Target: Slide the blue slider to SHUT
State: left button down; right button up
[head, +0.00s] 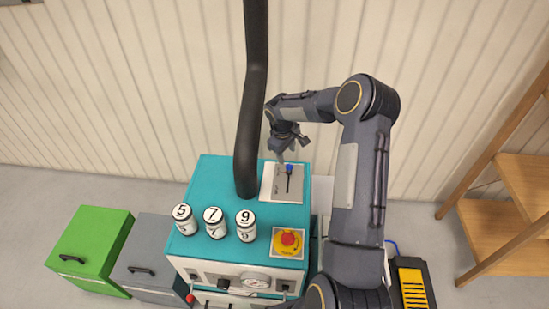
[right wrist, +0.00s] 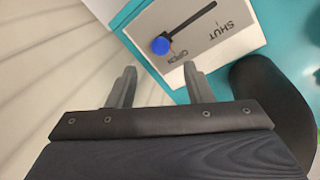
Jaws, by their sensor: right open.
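The blue slider (head: 289,168) sits on a pale plate (head: 273,192) on top of the teal cabinet. In the right wrist view the blue slider knob (right wrist: 160,46) is at the OPEN end of a dark straight slot (right wrist: 195,19). The SHUT label (right wrist: 229,30) is toward the other end of the slot. My right gripper (head: 289,146) is just beyond the slider in the head view. In the right wrist view its two fingers (right wrist: 160,82) are apart and empty, and the knob shows ahead of the gap between them. My left gripper is not in view.
Three jars marked 5 (head: 185,222), 7 (head: 215,225) and 9 (head: 247,228) stand on the cabinet (head: 218,172). A red button on a yellow plate (head: 288,242) is near its front. A black hose (head: 248,130) rises beside the slider plate.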

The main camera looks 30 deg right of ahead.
aim_at(289, 165)
jog(key=f, duration=0.2)
jog(key=d+f, duration=0.1)
jog(key=f, duration=0.4)
jog(key=shift+d+p, duration=0.15)
jog(key=shift+p, duration=0.15)
grip_shut()
